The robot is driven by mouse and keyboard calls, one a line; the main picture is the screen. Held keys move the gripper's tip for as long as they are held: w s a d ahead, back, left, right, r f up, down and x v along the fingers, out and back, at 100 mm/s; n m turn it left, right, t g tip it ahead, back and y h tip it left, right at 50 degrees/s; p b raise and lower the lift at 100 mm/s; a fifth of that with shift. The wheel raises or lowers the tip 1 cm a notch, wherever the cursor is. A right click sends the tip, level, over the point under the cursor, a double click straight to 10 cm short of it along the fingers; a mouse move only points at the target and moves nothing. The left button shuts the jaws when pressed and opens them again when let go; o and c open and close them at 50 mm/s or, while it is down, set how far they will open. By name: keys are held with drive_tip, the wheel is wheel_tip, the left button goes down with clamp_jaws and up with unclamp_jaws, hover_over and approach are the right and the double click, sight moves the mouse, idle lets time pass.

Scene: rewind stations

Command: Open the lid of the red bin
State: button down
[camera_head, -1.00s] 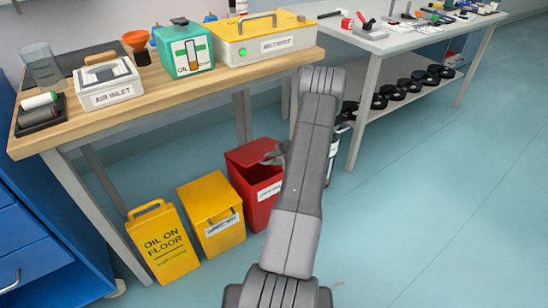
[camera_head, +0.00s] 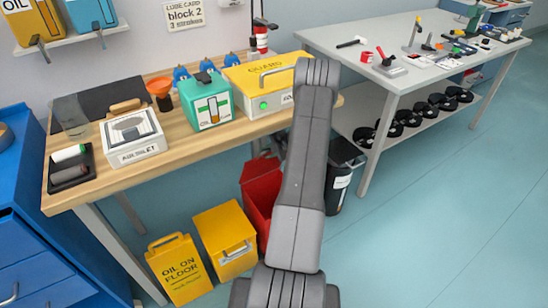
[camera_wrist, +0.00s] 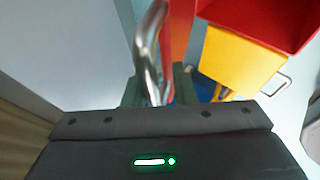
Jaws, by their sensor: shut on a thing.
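The red bin (camera_head: 258,205) stands on the floor under the wooden bench, partly hidden by my arm in the head view. In the wrist view its dark red hollow and brighter rim (camera_wrist: 265,18) show at the upper right, so its top looks open. A red strip (camera_wrist: 178,30), apparently the lid seen nearly edge-on, is apart from that rim. My gripper (camera_wrist: 160,97) is shut on a metal bar handle (camera_wrist: 146,50) beside this strip. The head view hides my gripper behind the arm.
A yellow bin (camera_head: 224,235) stands left of the red bin, with a yellow floor sign (camera_head: 180,270) further left. A black bin (camera_head: 340,180) stands to the right. The wooden bench (camera_head: 185,150) overhangs the bins. Open floor (camera_head: 430,230) lies to the right.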

drive_tip(key=shift+w+a+r+p, duration=0.3)
drive_tip(key=shift+w+a, duration=0.2)
drive_tip(key=shift+w, duration=0.2)
drive_tip(key=shift+w+a+r+p, duration=0.15)
drive_tip(key=shift+w+a+r, duration=0.15)
drive_tip(key=shift+w+a, duration=0.3)
drive_tip(key=shift+d, duration=0.1)
drive_tip(key=c, duration=1.5)
unclamp_jaws()
drive_tip(key=shift+w+f, duration=0.1)
drive_tip(key=shift+f, duration=0.1)
drive_tip(key=shift+o, duration=0.2)
drive_tip(key=shift+r, duration=0.1)
